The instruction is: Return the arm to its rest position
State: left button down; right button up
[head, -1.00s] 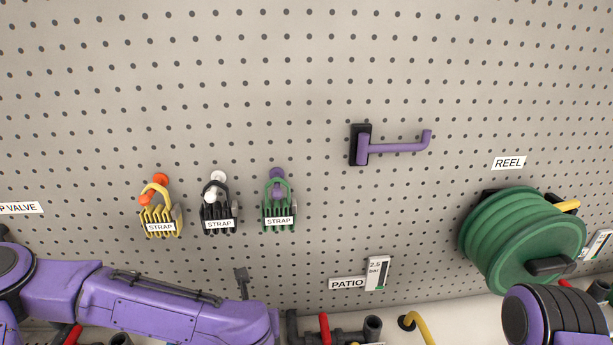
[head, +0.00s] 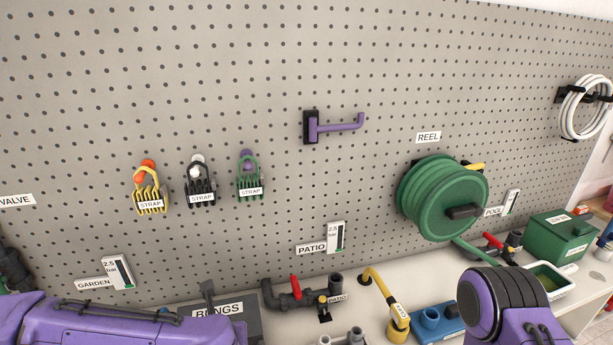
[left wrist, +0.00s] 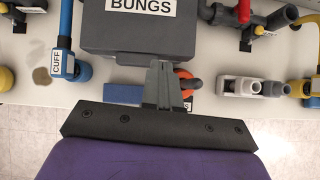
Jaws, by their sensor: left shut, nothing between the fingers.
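My left arm (head: 110,325) crosses the lower left of the head view, and its gripper is out of that view. In the left wrist view my left gripper (left wrist: 162,75) is shut and empty. Its fingers show in front of the grey BUNGS box (left wrist: 150,35) and the bench edge. My right arm (head: 510,310) shows only as a purple and black link at the lower right of the head view. The right gripper is not in view.
A pegboard holds several straps (head: 202,190), a bare purple hook (head: 335,126), a green reel (head: 440,197) and a white hose coil (head: 580,112). The bench carries pipe fittings with a red-handled valve (head: 297,292), a yellow pipe (head: 385,290) and a green box (head: 558,237). Floor shows before the bench (left wrist: 290,150).

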pick_arm(q)
jog(key=s+f+m+g+h+b, duration=0.1)
jog(key=s+f+m, duration=0.5)
jog(key=f+m, duration=0.45)
jog(key=s+f+m+g+b, duration=0.1)
jog(key=s+f+m+b, duration=0.1)
jog(key=s+f+m, duration=0.6)
jog(key=s+a+f+m+g+y+b, duration=0.1)
jog(key=s+a+f+m, duration=0.4)
jog(key=a+m, duration=0.1)
jog(key=s+a+f+m+g+y+b, duration=0.1)
jog(key=s+a+f+m+b, duration=0.1)
jog(key=s+a+f+m, duration=0.3)
jog(key=a+m, duration=0.1)
jog(key=a, duration=0.1)
jog(key=shift+a+m+y, duration=0.3)
jog(key=shift+m, duration=0.05)
pick_arm(e)
notch_tip(320, 180, down, 7)
jog(key=shift+w, duration=0.45)
jog(key=shift+r, duration=0.15)
